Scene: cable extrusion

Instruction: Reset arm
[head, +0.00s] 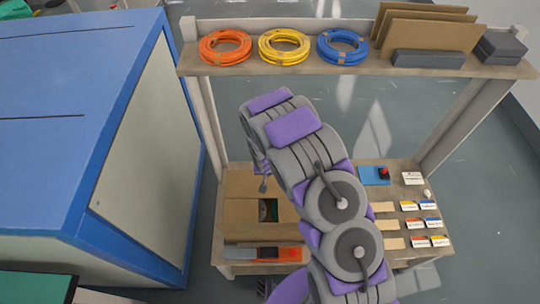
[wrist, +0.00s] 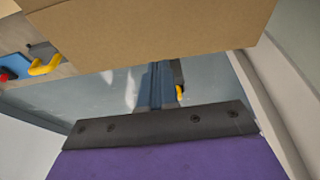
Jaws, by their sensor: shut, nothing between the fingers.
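My gripper (wrist: 158,84) shows in the wrist view as narrow dark fingers beyond a black bar and a purple housing. Its fingers are together with nothing between them. In the head view my grey and purple arm reaches up over the workbench and bends over, and its links hide most of the gripper. A brown cardboard box (head: 240,185) stands on the bench's left side, below the bent end of the arm. A large cardboard surface (wrist: 150,30) fills the top of the wrist view.
A shelf (head: 375,66) carries orange (head: 225,46), yellow (head: 284,46) and blue (head: 343,47) cable coils and cardboard sheets (head: 428,32). A blue cabinet (head: 95,110) stands left. A red button on a blue base (head: 374,176) and several labelled cards (head: 415,224) lie on the bench's right.

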